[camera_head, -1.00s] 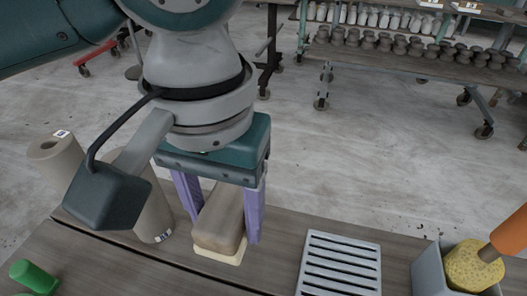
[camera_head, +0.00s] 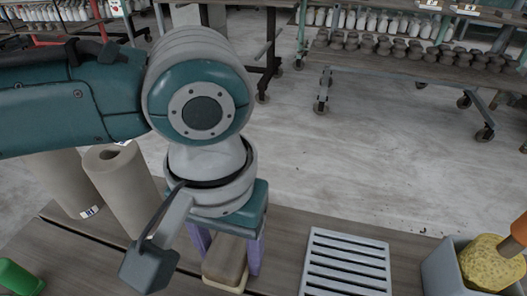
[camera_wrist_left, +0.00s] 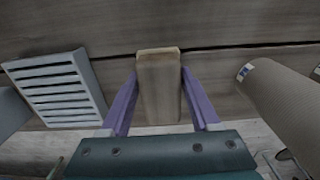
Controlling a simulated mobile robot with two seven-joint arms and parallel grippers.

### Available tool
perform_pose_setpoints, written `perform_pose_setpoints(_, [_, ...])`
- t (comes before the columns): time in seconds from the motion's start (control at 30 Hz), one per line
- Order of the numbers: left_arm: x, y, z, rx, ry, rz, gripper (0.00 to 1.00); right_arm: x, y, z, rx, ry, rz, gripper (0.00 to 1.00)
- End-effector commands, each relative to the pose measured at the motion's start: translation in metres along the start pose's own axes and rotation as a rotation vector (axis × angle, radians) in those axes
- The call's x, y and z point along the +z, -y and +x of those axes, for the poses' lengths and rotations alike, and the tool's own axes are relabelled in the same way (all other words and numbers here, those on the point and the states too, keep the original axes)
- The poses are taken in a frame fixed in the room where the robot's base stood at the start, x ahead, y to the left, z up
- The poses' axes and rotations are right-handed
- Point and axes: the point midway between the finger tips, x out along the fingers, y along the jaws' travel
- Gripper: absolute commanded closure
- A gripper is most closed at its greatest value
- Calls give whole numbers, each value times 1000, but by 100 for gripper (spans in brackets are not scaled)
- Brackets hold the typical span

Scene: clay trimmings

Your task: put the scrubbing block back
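The scrubbing block (camera_head: 224,259) is a brown wooden block with a pale yellowish base, low in the middle of the head view. My left gripper (camera_head: 228,268) points down with its two purple fingers on either side of it. In the left wrist view the block (camera_wrist_left: 160,88) lies between the fingertips, which touch its two sides, so the gripper is shut on it. The block is near the worktable (camera_head: 400,249); whether its base touches the top I cannot tell. My right gripper is not in view.
A pale slotted rack (camera_head: 346,270) lies right of the block. Further right, a grey container (camera_head: 439,268) holds a yellow sponge (camera_head: 488,264) below an orange cylinder (camera_head: 520,228). Two grey-brown tubes (camera_head: 127,188) stand left of the gripper. A green object (camera_head: 18,277) is at the lower left.

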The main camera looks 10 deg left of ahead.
Motion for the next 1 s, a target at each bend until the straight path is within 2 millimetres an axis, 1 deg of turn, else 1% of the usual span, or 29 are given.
perform_pose_setpoints(0.03, [0, 0, 0, 0, 0, 0, 32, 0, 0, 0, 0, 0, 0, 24])
perform_pose_setpoints(0.23, [0, 0, 0, 0, 0, 0, 9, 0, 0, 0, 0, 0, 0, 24])
perform_pose_setpoints(0.47, [0, 0, -1, 0, -1, 1, 8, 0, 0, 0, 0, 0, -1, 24])
perform_pose_setpoints(0.57, [-1, 0, -6, 0, -3, 2, 8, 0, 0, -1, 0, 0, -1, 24])
perform_pose_setpoints(0.67, [-1, 0, -22, 1, -3, 2, 8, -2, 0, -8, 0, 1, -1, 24])
perform_pose_setpoints(0.9, [-1, -1, -77, 3, -4, 2, 8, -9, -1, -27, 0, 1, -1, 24])
perform_pose_setpoints(1.0, [-1, 0, -97, 1, -2, 1, 8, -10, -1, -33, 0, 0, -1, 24])
